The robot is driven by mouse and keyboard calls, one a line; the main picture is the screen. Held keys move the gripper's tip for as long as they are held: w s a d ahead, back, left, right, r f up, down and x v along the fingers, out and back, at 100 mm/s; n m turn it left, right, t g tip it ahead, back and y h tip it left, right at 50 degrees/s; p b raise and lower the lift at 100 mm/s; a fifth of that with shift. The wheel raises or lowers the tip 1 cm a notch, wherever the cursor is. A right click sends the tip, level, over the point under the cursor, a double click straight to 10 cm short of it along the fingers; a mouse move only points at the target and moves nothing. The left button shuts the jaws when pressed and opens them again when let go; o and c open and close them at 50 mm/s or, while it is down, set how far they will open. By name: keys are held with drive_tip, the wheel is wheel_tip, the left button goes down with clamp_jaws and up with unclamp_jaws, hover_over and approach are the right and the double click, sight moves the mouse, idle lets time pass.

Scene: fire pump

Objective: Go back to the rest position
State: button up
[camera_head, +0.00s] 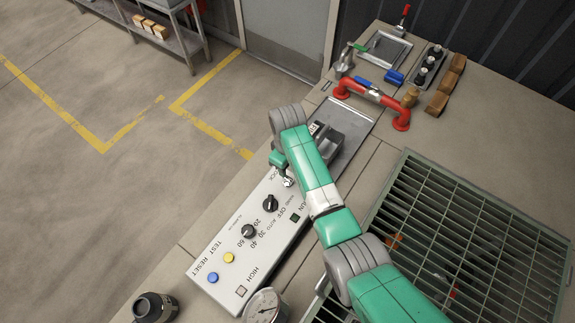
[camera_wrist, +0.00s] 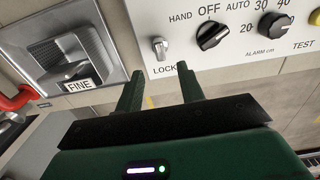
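My gripper (camera_wrist: 158,82) shows in the wrist view with its two green fingers apart and nothing between them. It is in front of the white control panel (camera_wrist: 185,62), near the silver lock switch (camera_wrist: 160,46) and the black HAND-OFF-AUTO knob (camera_wrist: 212,36). I cannot tell whether a finger touches the panel. In the head view my green and grey arm reaches over the panel (camera_head: 225,262), and my gripper (camera_head: 281,168) is partly hidden beside the panel's far end, at the lock switch (camera_head: 288,182).
A grey recessed fixture marked FINE (camera_wrist: 72,62) lies beside the panel. A red pipe handle (camera_head: 375,97) stands beyond it. A green grating (camera_head: 480,240) is at right. A pressure gauge (camera_head: 264,308) and a dark cylinder (camera_head: 155,306) are near the front. The floor at left is open.

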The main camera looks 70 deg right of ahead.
idle(0.4)
